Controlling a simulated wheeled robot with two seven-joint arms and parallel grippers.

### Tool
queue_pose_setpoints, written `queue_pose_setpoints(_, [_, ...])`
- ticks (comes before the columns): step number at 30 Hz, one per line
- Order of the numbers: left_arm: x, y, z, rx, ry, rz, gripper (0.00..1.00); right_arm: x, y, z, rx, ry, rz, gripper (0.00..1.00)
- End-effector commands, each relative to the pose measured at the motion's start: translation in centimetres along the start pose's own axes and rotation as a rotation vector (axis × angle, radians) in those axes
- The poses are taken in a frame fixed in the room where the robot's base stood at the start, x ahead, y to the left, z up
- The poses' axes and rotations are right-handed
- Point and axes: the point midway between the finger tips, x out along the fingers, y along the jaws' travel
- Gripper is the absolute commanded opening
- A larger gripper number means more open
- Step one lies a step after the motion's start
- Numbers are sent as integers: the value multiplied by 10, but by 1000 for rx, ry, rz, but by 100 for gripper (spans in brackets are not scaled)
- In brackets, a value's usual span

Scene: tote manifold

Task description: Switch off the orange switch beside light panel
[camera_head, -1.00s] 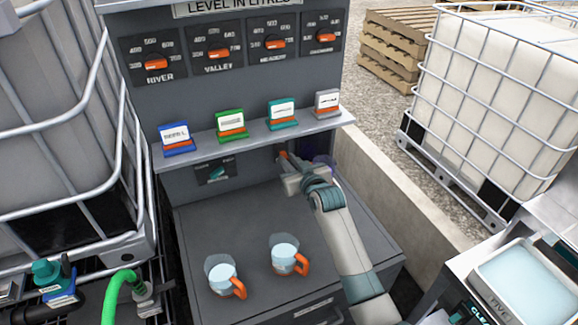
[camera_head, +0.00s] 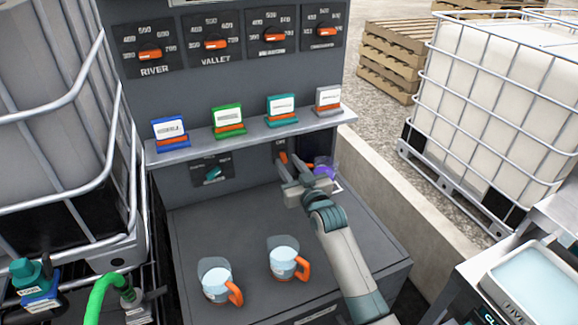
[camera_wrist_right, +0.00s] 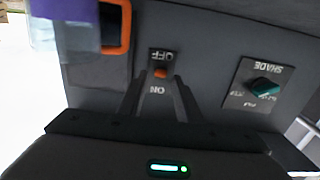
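The small orange switch (camera_head: 283,157) sits on the grey back wall under the shelf. In the right wrist view, which is upside down, the orange switch (camera_wrist_right: 160,73) lies between the words OFF and ON; which way it is set I cannot tell. My right gripper (camera_head: 295,166) is in front of the switch. In the wrist view my right gripper (camera_wrist_right: 160,84) has its fingers apart, one to each side of the switch, with nothing held; contact cannot be told. No panel is readably labelled as light. My left gripper is out of view.
A jug with purple contents (camera_head: 325,167) stands just right of the gripper. A SHADE panel with a teal knob (camera_wrist_right: 263,88) is nearby. The shelf (camera_head: 250,131) overhangs the switch.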

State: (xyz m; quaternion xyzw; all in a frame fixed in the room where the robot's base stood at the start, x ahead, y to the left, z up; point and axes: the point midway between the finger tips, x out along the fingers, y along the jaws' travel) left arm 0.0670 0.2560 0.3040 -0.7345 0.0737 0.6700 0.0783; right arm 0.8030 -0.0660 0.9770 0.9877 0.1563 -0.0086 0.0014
Motion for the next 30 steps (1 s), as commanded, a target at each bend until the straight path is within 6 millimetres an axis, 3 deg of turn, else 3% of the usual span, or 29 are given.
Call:
queue_pose_setpoints(17, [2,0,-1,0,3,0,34,-11,0,3,0,-2,0,34])
queue_pose_setpoints(25, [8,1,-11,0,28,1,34,-44,0,4,0,-3,0,34])
queue_pose_setpoints(30, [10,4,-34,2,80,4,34,-74,0,4,0,-2,0,34])
